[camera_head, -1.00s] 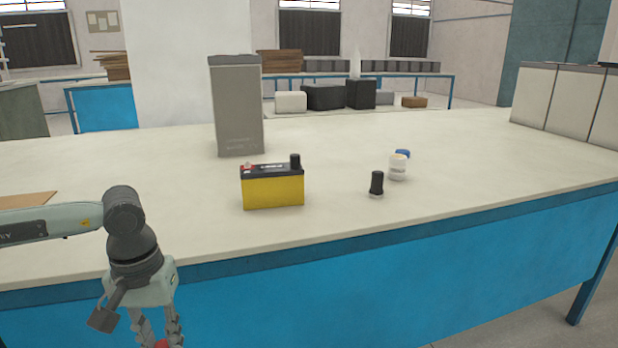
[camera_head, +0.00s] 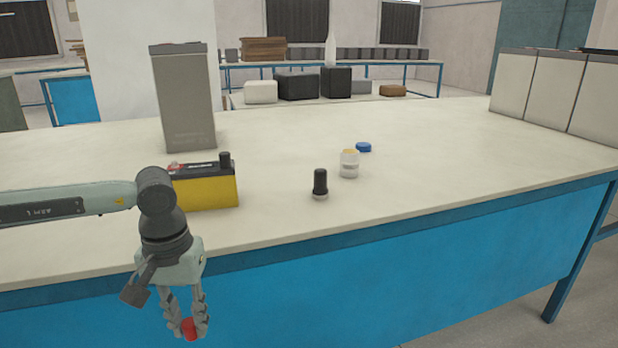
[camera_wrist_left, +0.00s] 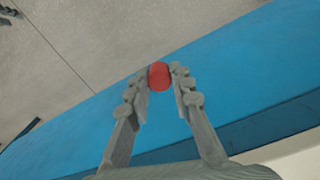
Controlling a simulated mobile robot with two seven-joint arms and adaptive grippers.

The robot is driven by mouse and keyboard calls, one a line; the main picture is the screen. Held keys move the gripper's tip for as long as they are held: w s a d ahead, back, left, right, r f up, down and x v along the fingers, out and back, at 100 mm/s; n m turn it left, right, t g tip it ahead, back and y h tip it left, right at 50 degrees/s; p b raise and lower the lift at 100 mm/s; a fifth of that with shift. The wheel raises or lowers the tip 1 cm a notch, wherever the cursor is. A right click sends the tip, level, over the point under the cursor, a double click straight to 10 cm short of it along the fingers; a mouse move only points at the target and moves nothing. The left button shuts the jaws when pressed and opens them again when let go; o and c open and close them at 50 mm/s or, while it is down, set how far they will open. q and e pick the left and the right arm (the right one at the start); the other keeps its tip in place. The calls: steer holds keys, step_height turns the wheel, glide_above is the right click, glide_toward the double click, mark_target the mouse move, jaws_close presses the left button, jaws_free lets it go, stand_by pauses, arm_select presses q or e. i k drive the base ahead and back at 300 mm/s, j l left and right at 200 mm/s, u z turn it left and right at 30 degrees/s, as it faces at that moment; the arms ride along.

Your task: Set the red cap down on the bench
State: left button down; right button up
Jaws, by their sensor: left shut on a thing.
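The red cap (camera_head: 189,328) is held between the fingertips of my left gripper (camera_head: 188,326). The gripper points down in front of the bench's blue front panel, below the level of the bench top. In the left wrist view the red cap (camera_wrist_left: 160,76) sits between the two fingertips, with blue panel and grey floor behind it. The bench (camera_head: 270,212) has a pale top with a blue edge. My right gripper is in neither view.
A yellow battery (camera_head: 208,190) stands on the bench, partly behind my left arm. A black-topped item (camera_head: 320,184), a white jar (camera_head: 349,165) and a blue cap (camera_head: 364,147) stand to its right. A tall grey box (camera_head: 184,100) stands behind.

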mark_target(246, 167)
steer(key=i+l+z, duration=0.15)
steer(key=l, duration=0.35)
steer(key=i+l+z, duration=0.2)
steer(key=l, duration=0.25)
steer(key=i+l+z, duration=0.15)
steer(key=i+l, duration=0.25)
